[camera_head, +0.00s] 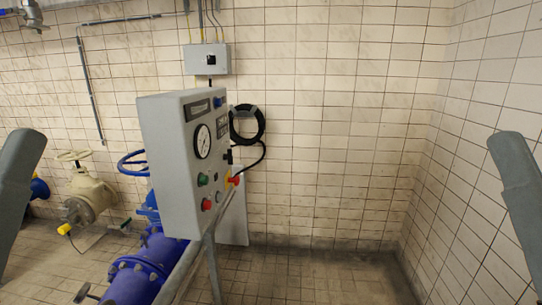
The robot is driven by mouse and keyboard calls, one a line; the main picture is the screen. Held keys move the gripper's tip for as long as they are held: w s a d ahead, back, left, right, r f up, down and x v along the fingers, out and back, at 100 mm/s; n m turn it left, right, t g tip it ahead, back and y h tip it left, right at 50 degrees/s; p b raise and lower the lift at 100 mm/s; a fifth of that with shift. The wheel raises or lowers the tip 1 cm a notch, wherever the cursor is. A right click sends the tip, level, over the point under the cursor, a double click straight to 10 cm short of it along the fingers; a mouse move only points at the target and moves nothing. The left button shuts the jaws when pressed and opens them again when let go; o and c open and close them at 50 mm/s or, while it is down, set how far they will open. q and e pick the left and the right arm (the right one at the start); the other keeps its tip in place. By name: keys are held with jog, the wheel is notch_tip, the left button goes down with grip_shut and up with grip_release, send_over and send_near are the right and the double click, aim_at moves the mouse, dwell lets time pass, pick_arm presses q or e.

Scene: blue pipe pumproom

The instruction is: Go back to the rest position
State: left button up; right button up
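Part of my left arm, a grey link (18,192), shows at the left edge of the head view. Part of my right arm, a similar grey link (518,187), shows at the right edge. Both links are apart from everything around them in the picture. Neither gripper shows, so I cannot see their fingers or whether they hold anything.
A grey control box (176,165) with a gauge (202,141) and buttons stands on a metal frame left of centre. Blue pipework (150,262) and a beige valve (88,197) lie left. A coiled black cable (247,124) hangs on the tiled wall. The floor right of centre is clear.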

notch_tip(320, 180, up, 36)
jog(key=p, duration=3.5)
jog(key=shift+r+p, duration=0.2)
jog(key=shift+p, duration=0.2)
